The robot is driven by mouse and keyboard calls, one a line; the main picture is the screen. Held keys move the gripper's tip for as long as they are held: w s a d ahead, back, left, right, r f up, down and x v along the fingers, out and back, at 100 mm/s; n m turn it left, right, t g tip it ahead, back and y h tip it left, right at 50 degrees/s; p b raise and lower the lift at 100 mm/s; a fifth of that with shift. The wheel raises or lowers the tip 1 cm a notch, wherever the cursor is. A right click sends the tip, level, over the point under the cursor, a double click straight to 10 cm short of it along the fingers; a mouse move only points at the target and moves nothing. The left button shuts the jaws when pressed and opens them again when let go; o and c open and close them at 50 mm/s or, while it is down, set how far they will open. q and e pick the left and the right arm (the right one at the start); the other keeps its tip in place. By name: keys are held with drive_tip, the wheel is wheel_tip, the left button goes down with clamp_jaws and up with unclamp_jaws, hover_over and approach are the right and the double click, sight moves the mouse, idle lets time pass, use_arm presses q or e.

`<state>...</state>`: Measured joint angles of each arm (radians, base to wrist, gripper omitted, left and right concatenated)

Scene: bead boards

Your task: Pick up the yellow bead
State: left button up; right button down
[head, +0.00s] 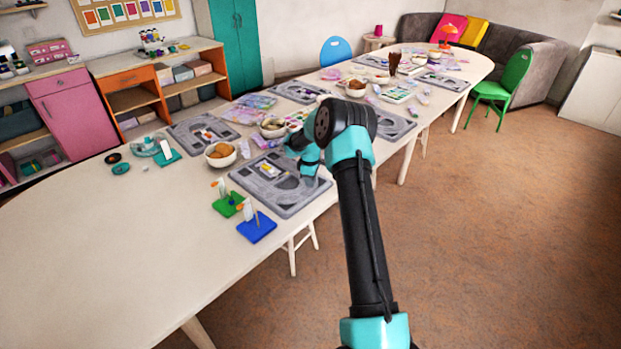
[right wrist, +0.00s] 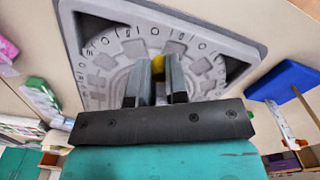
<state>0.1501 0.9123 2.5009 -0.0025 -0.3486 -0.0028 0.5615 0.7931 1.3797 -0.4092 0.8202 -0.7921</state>
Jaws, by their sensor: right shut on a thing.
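The yellow bead (right wrist: 158,63) shows in the right wrist view between the tips of my right gripper (right wrist: 159,70), which is shut on it. Behind it is the grey bead board (right wrist: 215,33), with curved rows of marks and recesses. I cannot tell whether the bead touches the board. In the head view my right gripper (head: 308,172) is over the right part of the near grey board (head: 290,206), partly hidden by my own arm. The held bead cannot be made out there. A small tray with yellow in it (head: 268,169) lies on that board. My left gripper is not in view.
A green base (head: 228,205) and a blue base (head: 257,229) with upright pegs stand before the board. More boards and bowls line the table farther back. The near left table (head: 110,250) is clear.

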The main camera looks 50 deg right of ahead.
drive_tip(key=s+a, duration=0.2)
drive_tip(key=a, duration=0.1)
drive_tip(key=s+a, duration=0.3)
drive_tip(key=s+a+r, duration=0.1)
drive_tip(key=s+a, duration=0.2)
drive_tip(key=shift+s+a+r, duration=0.1)
drive_tip(key=shift+a, duration=0.1)
idle(0.4)
